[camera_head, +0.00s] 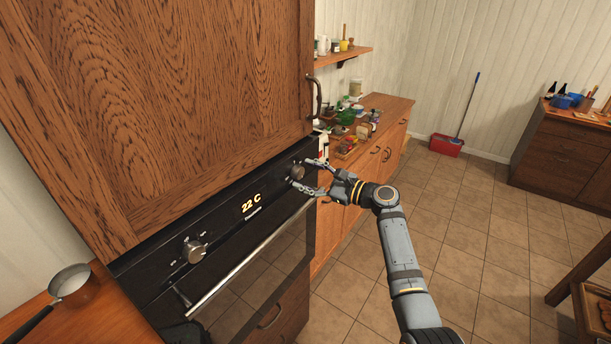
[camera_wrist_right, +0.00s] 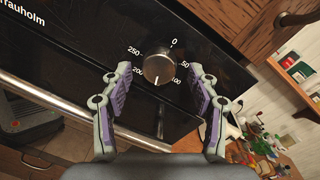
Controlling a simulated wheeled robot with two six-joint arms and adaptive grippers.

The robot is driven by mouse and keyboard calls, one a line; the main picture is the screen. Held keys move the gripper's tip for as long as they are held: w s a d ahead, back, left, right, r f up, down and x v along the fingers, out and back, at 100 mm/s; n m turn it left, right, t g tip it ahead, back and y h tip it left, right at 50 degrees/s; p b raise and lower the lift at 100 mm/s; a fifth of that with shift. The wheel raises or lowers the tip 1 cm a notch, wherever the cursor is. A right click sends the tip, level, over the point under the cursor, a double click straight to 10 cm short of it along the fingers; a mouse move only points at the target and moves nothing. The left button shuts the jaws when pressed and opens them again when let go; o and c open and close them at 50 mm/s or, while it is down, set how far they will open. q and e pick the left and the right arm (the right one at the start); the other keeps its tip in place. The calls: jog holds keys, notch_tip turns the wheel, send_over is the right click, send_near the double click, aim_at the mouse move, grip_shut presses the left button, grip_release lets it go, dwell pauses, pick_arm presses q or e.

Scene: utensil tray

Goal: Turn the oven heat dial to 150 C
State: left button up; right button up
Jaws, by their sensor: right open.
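The oven's right-hand dial (camera_head: 297,172) is a round metal knob on the black control panel. In the right wrist view the dial (camera_wrist_right: 159,69) sits within a printed scale with 0, 50, 100, 200 and 250 readable. A pale mark on its face seems to point down, between 100 and 200; a 150 label is not readable. My right gripper (camera_head: 306,175) is open in front of it. In the wrist view its fingers (camera_wrist_right: 160,82) stand apart on either side, with visible gaps to the dial. My left gripper is not in view.
The panel display (camera_head: 251,203) reads 22 C. A second knob (camera_head: 194,250) is at the panel's left. The oven handle bar (camera_head: 250,262) runs below the panel. A counter (camera_head: 384,112) with clutter stands beyond the oven. A saucepan (camera_head: 70,283) is at lower left.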

jog(key=v, duration=1.1)
jog(key=shift+s, duration=0.1)
